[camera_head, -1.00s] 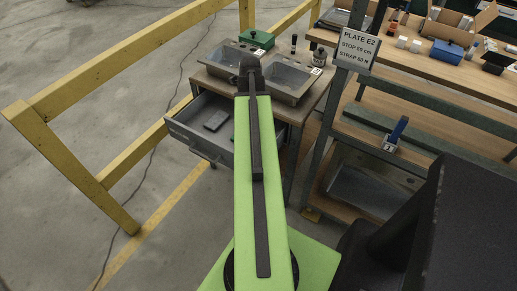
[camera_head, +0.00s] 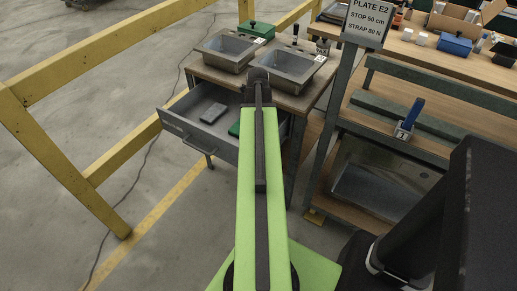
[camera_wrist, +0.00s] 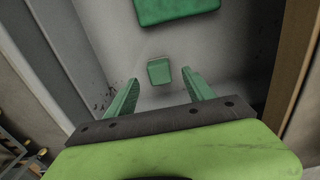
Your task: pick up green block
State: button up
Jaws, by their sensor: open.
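In the wrist view a small green block (camera_wrist: 159,71) lies on the grey drawer floor. My gripper (camera_wrist: 160,77) is open, its two green fingers on either side of the block in the picture. I cannot tell the height left between them, and no contact shows. A larger flat green piece (camera_wrist: 177,10) lies farther up, cut by the top edge. In the head view a green piece (camera_head: 234,130) shows in the open drawer (camera_head: 181,122), partly hidden by my arm. I cannot tell which wrist-view piece it is. The fingers are hidden there.
A grey block (camera_head: 213,113) lies in the drawer. On the table above stand two metal trays (camera_head: 228,49) (camera_head: 287,68) and a green lidded box (camera_head: 256,30). A yellow rail (camera_head: 110,55) runs at the left. A sign post (camera_head: 343,85) stands at the right.

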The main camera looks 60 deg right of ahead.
jog(key=shift+f, duration=0.1)
notch_tip(320, 180, down, 5)
jog(key=b, duration=0.5)
jog(key=shift+f, duration=0.2)
jog(key=shift+r, duration=0.15)
grip_shut()
